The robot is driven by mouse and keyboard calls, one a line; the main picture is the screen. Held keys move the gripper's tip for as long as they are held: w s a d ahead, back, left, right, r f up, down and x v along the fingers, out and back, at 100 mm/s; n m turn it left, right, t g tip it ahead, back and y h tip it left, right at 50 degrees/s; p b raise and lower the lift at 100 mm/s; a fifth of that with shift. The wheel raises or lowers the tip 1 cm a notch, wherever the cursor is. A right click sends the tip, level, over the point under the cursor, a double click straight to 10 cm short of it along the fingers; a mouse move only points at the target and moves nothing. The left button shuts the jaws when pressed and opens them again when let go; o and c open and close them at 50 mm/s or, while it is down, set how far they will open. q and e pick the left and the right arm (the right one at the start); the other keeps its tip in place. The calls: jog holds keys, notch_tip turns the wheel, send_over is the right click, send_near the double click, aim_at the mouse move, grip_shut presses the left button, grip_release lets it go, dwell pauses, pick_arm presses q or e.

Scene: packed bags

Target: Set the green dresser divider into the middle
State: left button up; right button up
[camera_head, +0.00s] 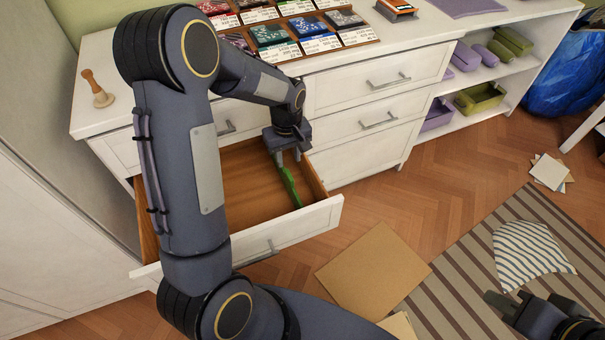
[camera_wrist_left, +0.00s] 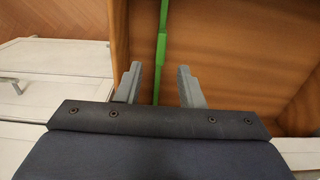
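The green dresser divider (camera_head: 288,186) is inside the open wooden drawer (camera_head: 238,237), in the right part of it in the head view, running roughly front to back. In the left wrist view the divider (camera_wrist_left: 162,45) is a thin green strip near the drawer's left side wall, with wide bare wood to its right. My left gripper (camera_head: 289,155) is over the drawer at the divider's back end. Its fingers (camera_wrist_left: 160,86) are apart, with the strip showing in the gap and touching neither finger. My right gripper (camera_head: 504,304) is at the lower right, over the striped rug; its fingers are unclear.
The white dresser top (camera_head: 120,105) holds a wooden-handled stamp (camera_head: 97,90), a tray of patterned packets (camera_head: 310,42) and an orange box (camera_head: 396,8). Cardboard (camera_head: 373,268) and a striped cloth (camera_head: 530,254) lie on the floor. Shelves with purple and green bins stand right.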

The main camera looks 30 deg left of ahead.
aim_at(289, 175)
pick_arm(q)
notch_tip(289, 175, down, 7)
jog(key=shift+f+b, duration=0.1)
jog(key=shift+b, duration=0.75)
jog(key=shift+c, duration=0.3)
grip_shut()
